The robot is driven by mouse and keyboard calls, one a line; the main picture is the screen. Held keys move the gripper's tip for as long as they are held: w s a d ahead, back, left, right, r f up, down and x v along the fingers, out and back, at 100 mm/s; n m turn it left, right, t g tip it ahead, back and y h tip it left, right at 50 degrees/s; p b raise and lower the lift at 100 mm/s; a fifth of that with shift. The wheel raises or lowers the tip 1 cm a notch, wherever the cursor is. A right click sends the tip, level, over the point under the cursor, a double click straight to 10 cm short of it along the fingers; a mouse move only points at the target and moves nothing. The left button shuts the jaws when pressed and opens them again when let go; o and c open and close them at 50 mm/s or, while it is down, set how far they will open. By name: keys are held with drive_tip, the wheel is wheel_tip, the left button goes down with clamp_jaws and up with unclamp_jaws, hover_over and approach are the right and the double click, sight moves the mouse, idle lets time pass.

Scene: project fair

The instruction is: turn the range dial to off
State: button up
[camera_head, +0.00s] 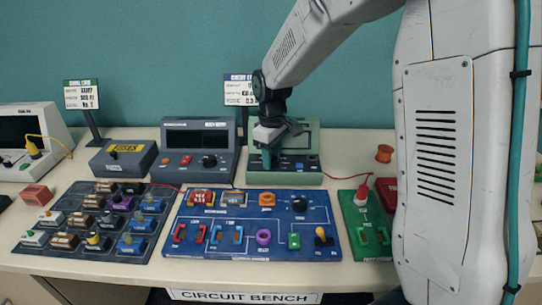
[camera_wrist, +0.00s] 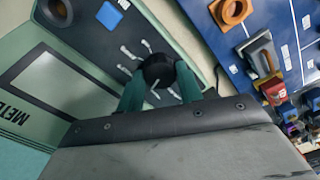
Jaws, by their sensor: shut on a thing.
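A pale green meter (camera_head: 312,136) stands at the back of the bench, with a dark front panel. Its black round range dial (camera_wrist: 158,69) shows in the wrist view with short white marks around it. My gripper (camera_wrist: 159,82) is shut on the dial, one teal finger on each side. In the head view my gripper (camera_head: 269,158) reaches down to the front of the meter, and it hides the dial there. The dial's pointer is not clear, so I cannot tell which setting it is at.
The meter panel also has a blue button (camera_wrist: 109,15) and a dark round socket (camera_wrist: 56,11). A grey meter (camera_head: 196,160) stands close on the left. A blue circuit board (camera_head: 218,248) lies in front, with a green board (camera_head: 352,213) to its right.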

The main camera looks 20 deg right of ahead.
drive_tip(key=shift+w+m, duration=0.1)
drive_tip(key=shift+m, duration=1.1)
drive_tip(key=shift+r+m, duration=0.1)
drive_tip(key=shift+m, duration=0.2)
drive_tip(key=o, duration=1)
wheel_tip(320, 180, up, 8)
drive_tip(key=shift+f, duration=0.15)
